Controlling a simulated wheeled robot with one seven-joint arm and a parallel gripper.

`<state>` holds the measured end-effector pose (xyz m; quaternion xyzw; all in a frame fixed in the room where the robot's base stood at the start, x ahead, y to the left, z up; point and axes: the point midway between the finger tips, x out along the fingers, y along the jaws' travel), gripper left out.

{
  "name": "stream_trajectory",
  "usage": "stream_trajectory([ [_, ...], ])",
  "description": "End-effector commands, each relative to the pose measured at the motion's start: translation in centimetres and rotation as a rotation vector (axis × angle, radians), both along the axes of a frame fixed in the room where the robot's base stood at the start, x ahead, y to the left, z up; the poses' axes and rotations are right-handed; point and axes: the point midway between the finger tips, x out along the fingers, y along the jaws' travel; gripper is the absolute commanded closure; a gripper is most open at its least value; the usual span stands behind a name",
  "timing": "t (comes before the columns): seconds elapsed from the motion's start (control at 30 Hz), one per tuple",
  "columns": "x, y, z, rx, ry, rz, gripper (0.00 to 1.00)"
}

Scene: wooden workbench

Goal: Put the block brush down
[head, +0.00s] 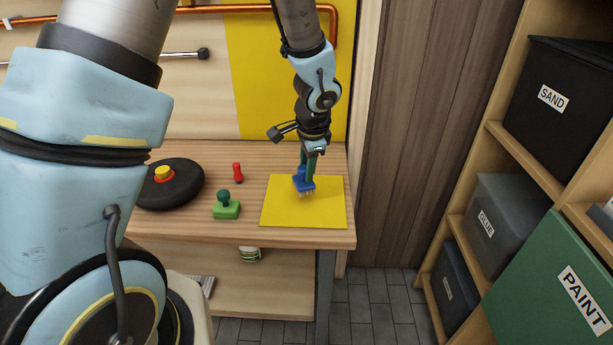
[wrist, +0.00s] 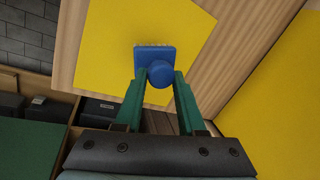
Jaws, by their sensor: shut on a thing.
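The block brush (head: 304,185) is blue with a square block, a round knob and pale bristles pointing down. My gripper (head: 311,166) is shut on its knob, and the brush is upright over the yellow mat (head: 290,213) on the workbench. In the wrist view the brush (wrist: 155,58) sits between the green fingertips of my gripper (wrist: 160,78), with the yellow mat (wrist: 110,38) behind it. I cannot tell whether the bristles touch the mat.
A green stamp-like block (head: 227,208), a small red item (head: 238,172) and a black disc with a red and yellow button (head: 170,184) stand left of the mat. The workbench (head: 240,236) ends just right of the mat. Shelves with labelled bins (head: 487,220) stand at the right.

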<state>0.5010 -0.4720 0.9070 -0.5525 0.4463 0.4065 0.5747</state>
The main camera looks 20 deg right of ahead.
Motion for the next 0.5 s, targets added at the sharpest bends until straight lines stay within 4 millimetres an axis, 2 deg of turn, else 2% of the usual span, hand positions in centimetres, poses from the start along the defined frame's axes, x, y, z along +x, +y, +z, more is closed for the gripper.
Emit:
stream_trajectory([
  [0.1,-0.1,0.0,-1.8,0.004,0.003,-0.003,1.0],
  [0.2,-0.1,0.0,-2.9,0.003,0.002,-0.001,1.0],
  [0.4,-0.1,0.0,-2.9,-0.001,0.001,0.0,1.0],
  [0.43,-0.1,0.0,-2.9,-0.001,0.001,0.0,0.58],
  [0.5,-0.1,0.0,-2.9,0.0,0.001,0.0,0.5],
])
